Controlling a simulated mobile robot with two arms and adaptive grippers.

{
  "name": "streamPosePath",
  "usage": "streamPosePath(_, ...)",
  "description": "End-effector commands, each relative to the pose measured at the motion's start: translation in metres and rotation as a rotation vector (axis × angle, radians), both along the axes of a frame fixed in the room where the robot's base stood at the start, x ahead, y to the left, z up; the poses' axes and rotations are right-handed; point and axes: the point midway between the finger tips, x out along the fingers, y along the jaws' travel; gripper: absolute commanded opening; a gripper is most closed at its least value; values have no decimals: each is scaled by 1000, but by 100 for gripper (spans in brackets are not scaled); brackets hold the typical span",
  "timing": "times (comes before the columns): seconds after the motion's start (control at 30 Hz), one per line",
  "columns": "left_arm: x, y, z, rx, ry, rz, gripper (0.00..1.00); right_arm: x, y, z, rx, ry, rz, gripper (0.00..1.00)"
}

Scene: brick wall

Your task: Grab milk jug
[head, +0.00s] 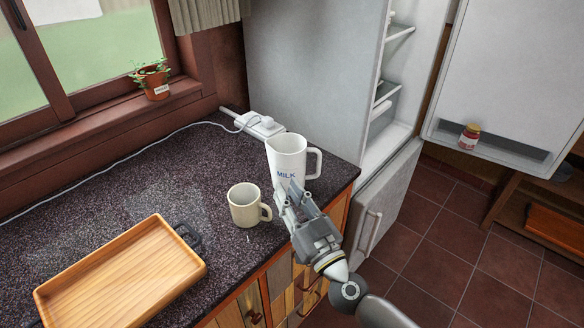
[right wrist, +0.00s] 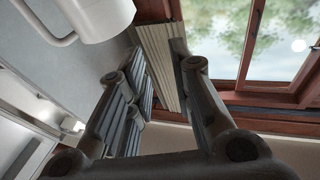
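The milk jug (head: 288,157) is white with "MILK" in blue letters and a handle on its right side. It stands upright near the counter's right end. My right gripper (head: 290,192) is in front of the jug's lower part and hides its base; I cannot tell whether it touches. In the right wrist view, the fingers (right wrist: 160,70) are apart with nothing between them. The jug (right wrist: 98,16) shows there at the top left, outside the fingers, with its handle at the left. My left gripper is not in view.
A beige mug (head: 244,206) stands left of my right gripper. A wooden tray (head: 190,262) lies at the front left of the dark counter (head: 120,190). A power strip (head: 262,126) with a cable lies behind the jug. The open fridge (head: 310,60) stands behind the counter.

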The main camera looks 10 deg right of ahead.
Motion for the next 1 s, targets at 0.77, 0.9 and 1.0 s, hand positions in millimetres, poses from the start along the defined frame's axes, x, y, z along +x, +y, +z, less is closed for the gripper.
streamPosePath(0.77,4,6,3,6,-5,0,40,95,-101,-39,-81,242,-449,21)
streamPosePath(0.9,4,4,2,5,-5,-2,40,104,-102,-40,-80,243,-447,21)
streamPosePath(1.0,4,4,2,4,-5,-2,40,113,-103,-40,-80,242,-447,21)
